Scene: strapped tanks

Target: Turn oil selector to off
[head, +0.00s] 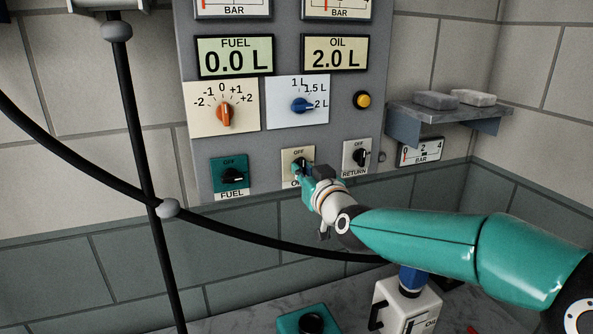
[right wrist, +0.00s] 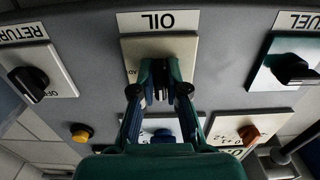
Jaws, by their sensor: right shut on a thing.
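The oil selector is a black knob on a cream plate (head: 289,155) marked OFF at its top, low on the grey panel. My right gripper (head: 303,169) reaches it from the right and covers part of the plate. In the right wrist view the plate (right wrist: 132,48) appears upside down under an OIL label. There the two fingers of my right gripper (right wrist: 164,80) are closed on the knob (right wrist: 161,86), one on each side. The fingers hide much of the knob, so I cannot tell exactly where it points. My left gripper is out of view.
The fuel selector (head: 233,175) is left of the oil selector and the return selector (head: 360,157) right of it. Above are a blue dial (head: 302,105), an orange dial (head: 225,114) and an oil display (head: 334,53) reading 2.0 L. A black hose (head: 90,172) crosses the left.

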